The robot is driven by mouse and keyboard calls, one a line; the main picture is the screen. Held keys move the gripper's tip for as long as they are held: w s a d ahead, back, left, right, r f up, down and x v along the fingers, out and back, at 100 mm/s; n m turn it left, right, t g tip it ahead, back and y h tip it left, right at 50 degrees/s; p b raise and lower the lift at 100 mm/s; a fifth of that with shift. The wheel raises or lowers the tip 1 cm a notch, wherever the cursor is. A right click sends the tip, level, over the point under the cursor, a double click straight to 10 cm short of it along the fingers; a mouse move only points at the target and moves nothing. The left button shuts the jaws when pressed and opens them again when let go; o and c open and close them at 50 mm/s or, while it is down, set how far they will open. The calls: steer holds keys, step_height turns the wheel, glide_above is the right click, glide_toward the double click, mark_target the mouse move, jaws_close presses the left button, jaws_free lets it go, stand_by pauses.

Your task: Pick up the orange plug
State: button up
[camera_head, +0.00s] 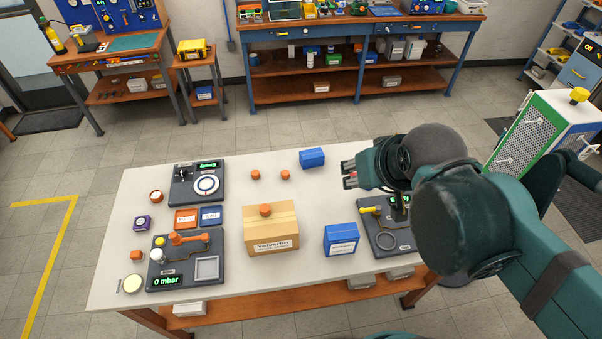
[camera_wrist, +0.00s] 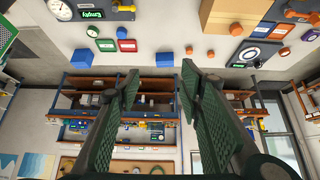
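Several small orange plug-like pieces are in the head view, and I cannot tell which is meant. Two stand on the bare back middle of the table, a left one (camera_head: 255,174) and a right one (camera_head: 285,174). One rests on top of the cardboard box (camera_head: 272,236); another lies at the table's left edge (camera_head: 136,255). The back pair also shows in the wrist view (camera_wrist: 195,51), beyond the fingers. My gripper (camera_head: 349,175) hovers over the table's back right, pointing left, apart from all of them. Its fingers are spread and empty in the wrist view (camera_wrist: 160,88).
A blue box (camera_head: 312,158) stands between the back pair and my gripper. Another blue box (camera_head: 340,240) stands right of the cardboard box. Dark devices sit at left (camera_head: 185,265) and back left (camera_head: 197,184); a right one (camera_head: 388,238) is partly hidden by my arm.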

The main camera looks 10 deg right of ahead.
steer(key=shift+w, duration=0.1)
steer(key=w+a+f+n+g+b, duration=0.1)
steer(key=w+a+f+n, duration=0.15)
steer(key=w, duration=0.45)
steer(key=w+a+f+n+g+b, duration=0.1)
steer(key=w+a+f+n, duration=0.1)
steer(key=w+n, duration=0.3)
steer(key=w+a+f+n+g+b, duration=0.1)
steer(key=w+a+f+n+g, duration=0.15)
steer(key=w, duration=0.55)
steer(key=w+a+f+n, duration=0.2)
steer(key=w+f+n, duration=0.1)
steer(key=f, duration=0.4)
steer(key=w+a+f+n+g+b, duration=0.1)
steer(key=w+a+f+n, duration=0.2)
steer(key=w+f, duration=0.3)
steer(key=w+a+f+n+g, duration=0.1)
steer(key=w+a+f+n, duration=0.1)
steer(key=w+f, duration=0.3)
steer(key=shift+w+a+f+n, duration=0.1)
steer(key=shift+f+n, duration=0.2)
steer(key=shift+f, duration=0.65)
steer(key=shift+w+a+f+n, duration=0.1)
steer(key=shift+f+n, duration=0.2)
steer(key=shift+f, duration=0.6)
steer(key=shift+w+a+f+g+b, duration=0.15)
steer(key=shift+f+g+b, duration=0.15)
steer(key=shift+f, duration=0.2)
